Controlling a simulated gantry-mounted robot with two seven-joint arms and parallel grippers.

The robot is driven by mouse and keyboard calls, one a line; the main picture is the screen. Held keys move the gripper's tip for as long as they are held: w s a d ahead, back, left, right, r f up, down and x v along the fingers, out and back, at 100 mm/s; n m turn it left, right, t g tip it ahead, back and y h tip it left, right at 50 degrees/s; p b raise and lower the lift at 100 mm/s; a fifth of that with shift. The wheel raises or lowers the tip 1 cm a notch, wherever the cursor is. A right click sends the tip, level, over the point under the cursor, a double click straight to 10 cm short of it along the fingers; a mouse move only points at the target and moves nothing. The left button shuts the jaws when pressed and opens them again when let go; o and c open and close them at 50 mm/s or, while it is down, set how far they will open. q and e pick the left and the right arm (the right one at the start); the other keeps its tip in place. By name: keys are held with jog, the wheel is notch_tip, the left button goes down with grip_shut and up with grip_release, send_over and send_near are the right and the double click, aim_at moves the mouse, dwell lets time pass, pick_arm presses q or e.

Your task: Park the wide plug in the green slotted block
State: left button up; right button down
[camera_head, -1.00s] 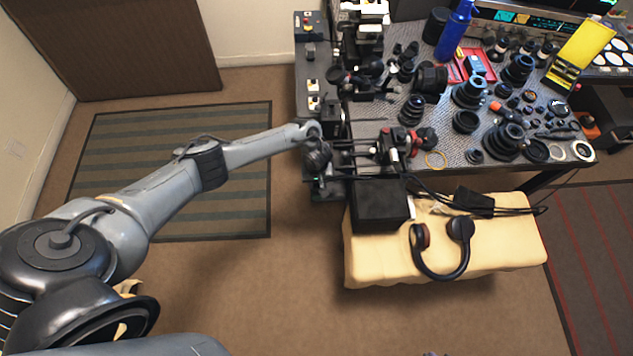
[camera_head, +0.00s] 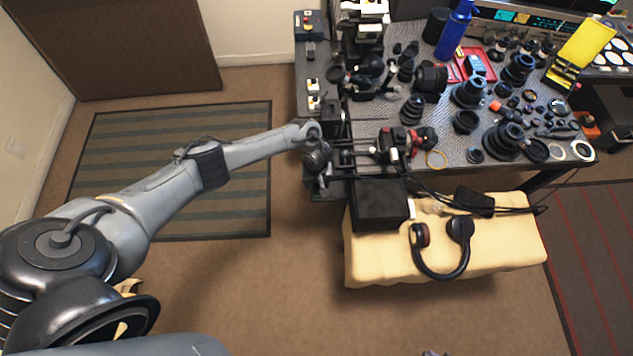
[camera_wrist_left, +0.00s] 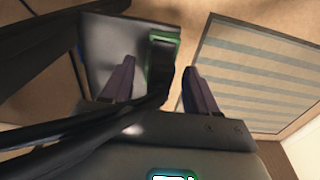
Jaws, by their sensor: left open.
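My left gripper (camera_wrist_left: 158,68) is open in the left wrist view, with one dark finger on each side of a dark upright piece. That piece, which looks like the wide plug (camera_wrist_left: 160,65), stands between the fingers, and I cannot tell whether either finger touches it. A green-edged part, likely the green slotted block (camera_wrist_left: 178,45), borders the plug on a grey surface (camera_wrist_left: 100,45). I cannot tell how deep the plug sits in it. In the head view my left wrist (camera_head: 316,155) is at the bench's left end, where plug and block cannot be made out. My right gripper is not in view.
The bench (camera_head: 455,140) is crowded with lenses and small parts. A black box (camera_head: 378,205) and headphones (camera_head: 440,258) rest on a cream padded bench (camera_head: 375,265). Dark cables cross the left wrist view. Open floor lies left of the bench.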

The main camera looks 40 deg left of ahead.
pick_arm(q)
jog(key=shift+r, duration=0.15)
notch_tip(320, 180, up, 11)
jog(key=p, duration=0.5)
jog(key=shift+f+p, duration=0.2)
jog(key=shift+p, duration=0.1)
